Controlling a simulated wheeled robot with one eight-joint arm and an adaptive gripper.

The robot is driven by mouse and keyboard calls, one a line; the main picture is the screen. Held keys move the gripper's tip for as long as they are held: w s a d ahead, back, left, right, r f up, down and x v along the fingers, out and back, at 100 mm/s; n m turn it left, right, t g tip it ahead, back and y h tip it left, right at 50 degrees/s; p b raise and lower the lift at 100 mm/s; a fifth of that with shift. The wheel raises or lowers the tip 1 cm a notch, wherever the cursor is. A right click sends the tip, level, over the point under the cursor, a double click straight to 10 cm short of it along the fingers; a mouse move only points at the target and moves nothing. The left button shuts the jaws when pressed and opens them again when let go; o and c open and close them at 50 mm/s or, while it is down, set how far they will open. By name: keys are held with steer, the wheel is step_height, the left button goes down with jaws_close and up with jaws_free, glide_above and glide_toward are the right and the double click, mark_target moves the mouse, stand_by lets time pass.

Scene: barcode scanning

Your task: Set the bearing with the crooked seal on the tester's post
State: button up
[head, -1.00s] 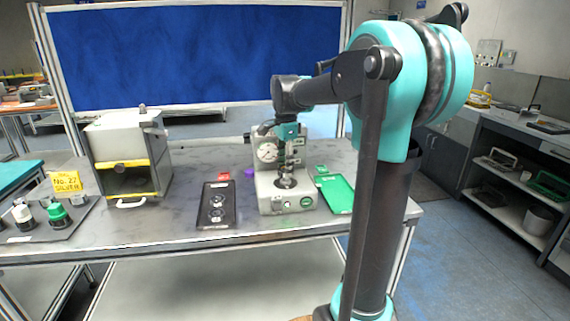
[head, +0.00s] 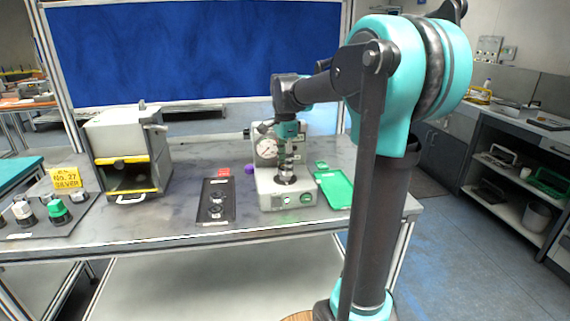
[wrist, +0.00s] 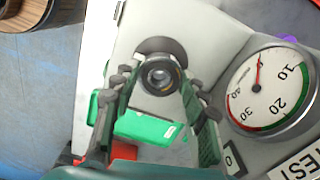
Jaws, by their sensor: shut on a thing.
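My gripper (head: 286,172) points down over the tester's base. In the wrist view its fingers (wrist: 161,80) are closed on a small metal bearing (wrist: 160,76) with a dark bore. A dark round seat (wrist: 160,47) on the tester shows behind the bearing. The post is hidden, so I cannot tell whether the bearing is around it or above it. The seal's details are too small to judge.
A black tray (head: 204,218) with dark rings stands left of the tester, with a red block (head: 223,172) behind it. A green tray (head: 338,192) lies to the right. A box with yellow edging (head: 128,160) stands further left.

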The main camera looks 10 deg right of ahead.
steer(key=shift+f, duration=0.7)
stand_by(0.6)
steer(key=o, duration=1.7)
steer(key=shift+r, duration=3.8)
